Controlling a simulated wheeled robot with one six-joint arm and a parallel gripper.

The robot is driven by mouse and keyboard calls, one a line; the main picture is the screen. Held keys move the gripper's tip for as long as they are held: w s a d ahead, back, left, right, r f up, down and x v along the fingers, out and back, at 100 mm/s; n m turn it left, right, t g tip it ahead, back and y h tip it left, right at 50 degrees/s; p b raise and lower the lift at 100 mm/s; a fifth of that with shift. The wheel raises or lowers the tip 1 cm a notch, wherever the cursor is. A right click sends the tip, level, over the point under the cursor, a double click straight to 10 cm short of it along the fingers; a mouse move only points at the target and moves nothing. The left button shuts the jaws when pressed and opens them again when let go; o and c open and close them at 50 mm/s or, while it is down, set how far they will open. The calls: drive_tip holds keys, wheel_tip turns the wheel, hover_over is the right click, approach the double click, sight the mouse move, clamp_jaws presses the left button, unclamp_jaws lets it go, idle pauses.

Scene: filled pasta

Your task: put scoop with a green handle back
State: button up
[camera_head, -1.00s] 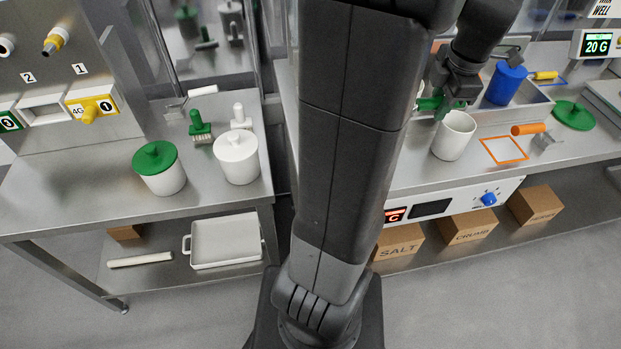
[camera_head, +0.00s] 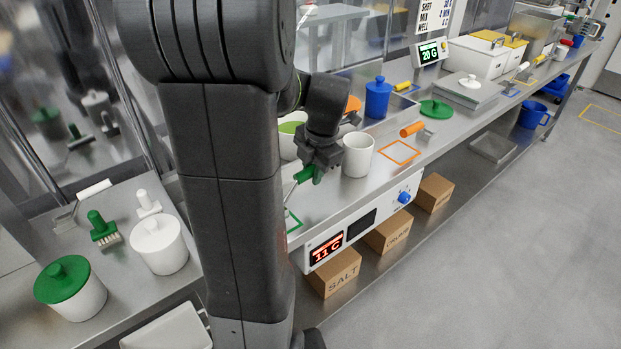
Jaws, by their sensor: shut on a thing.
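My gripper (camera_head: 316,160) is shut on the green handle of the scoop (camera_head: 307,175), above the steel counter. Only the handle and a little of the scoop's thin metal part show; my gripper and arm hide the rest. A green outline (camera_head: 294,222) is marked on the counter below and slightly left of the scoop, partly hidden by my arm. An open white pot (camera_head: 357,154) stands just right of my gripper.
A bowl with green contents (camera_head: 290,127) stands behind my gripper. An orange-handled scoop (camera_head: 412,129) lies beyond an orange outline (camera_head: 399,152). A green lid (camera_head: 436,109) and blue lidded pot (camera_head: 378,98) are farther back. A red display (camera_head: 326,249) is on the counter front.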

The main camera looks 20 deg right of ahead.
drive_tip(key=shift+x, duration=1.05)
drive_tip(key=shift+s+d, duration=0.1)
drive_tip(key=shift+s, duration=0.1)
drive_tip(key=shift+f, duration=0.2)
drive_tip(key=o, duration=1)
drive_tip(key=v, duration=1.2)
drive_tip(key=shift+r, duration=0.15)
